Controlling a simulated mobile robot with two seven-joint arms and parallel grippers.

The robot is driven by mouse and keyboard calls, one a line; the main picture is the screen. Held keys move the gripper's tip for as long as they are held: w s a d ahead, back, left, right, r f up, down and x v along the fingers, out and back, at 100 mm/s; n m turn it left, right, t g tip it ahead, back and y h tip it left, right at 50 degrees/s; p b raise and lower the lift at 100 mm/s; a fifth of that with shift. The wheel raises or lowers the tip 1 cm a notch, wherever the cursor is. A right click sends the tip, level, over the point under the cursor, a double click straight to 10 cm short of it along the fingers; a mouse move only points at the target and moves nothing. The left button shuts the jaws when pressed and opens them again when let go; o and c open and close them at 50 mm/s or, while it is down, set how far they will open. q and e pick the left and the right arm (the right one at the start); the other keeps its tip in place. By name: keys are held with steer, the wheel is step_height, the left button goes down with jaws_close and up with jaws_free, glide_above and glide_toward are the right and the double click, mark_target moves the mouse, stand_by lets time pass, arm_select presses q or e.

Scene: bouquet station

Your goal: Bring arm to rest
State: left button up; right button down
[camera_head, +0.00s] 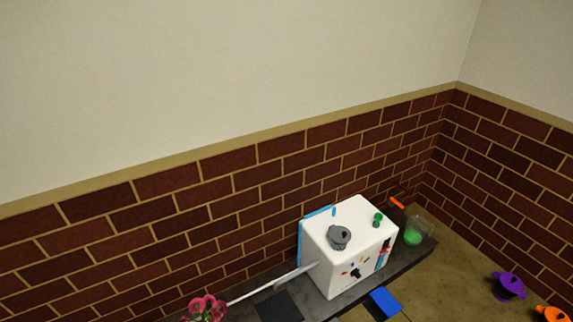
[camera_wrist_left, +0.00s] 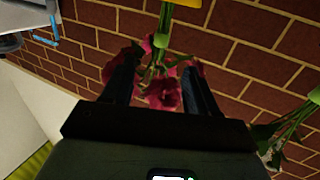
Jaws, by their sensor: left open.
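My left gripper (camera_wrist_left: 160,62) shows in the left wrist view with its two dark fingers spread apart. Pink-red flowers (camera_wrist_left: 165,95) on green stems show between and beyond the fingers; I cannot tell whether they touch them. More green stems (camera_wrist_left: 292,125) show at the right edge of that view. In the head view, pink flowers (camera_head: 207,307) show at the bottom edge, cut off by the frame. Neither gripper shows in the head view.
A white box-shaped unit (camera_head: 345,245) with a grey pot-like item (camera_head: 339,237) on top stands on a dark counter (camera_head: 405,265) against the brick wall. A blue block (camera_head: 385,301) lies before it. A purple pot (camera_head: 508,286) and an orange one (camera_head: 553,314) are at right.

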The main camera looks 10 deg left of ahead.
arm_select(q)
steer(key=s+d+r+n+g+h, duration=0.1)
steer(key=s+d+r+g+h, duration=0.3)
steer(key=s+d+g, duration=0.35)
steer(key=s+d+r+g+h, duration=0.4)
steer(key=s+d+g, duration=0.3)
steer(key=s+d, duration=0.2)
steer(key=s+d+r+g+p, duration=0.1)
steer(key=s+d+r+p, duration=0.1)
steer(key=r+p, duration=0.9)
steer(key=s+d+r+m+g+h+p, duration=0.1)
steer(key=s+d+r+g+p, duration=0.1)
steer(key=r+p, duration=0.9)
steer(key=s+d+r, duration=0.1)
steer(key=s, duration=0.1)
steer(key=shift+s+r, duration=0.25)
steer(key=shift+s, duration=0.05)
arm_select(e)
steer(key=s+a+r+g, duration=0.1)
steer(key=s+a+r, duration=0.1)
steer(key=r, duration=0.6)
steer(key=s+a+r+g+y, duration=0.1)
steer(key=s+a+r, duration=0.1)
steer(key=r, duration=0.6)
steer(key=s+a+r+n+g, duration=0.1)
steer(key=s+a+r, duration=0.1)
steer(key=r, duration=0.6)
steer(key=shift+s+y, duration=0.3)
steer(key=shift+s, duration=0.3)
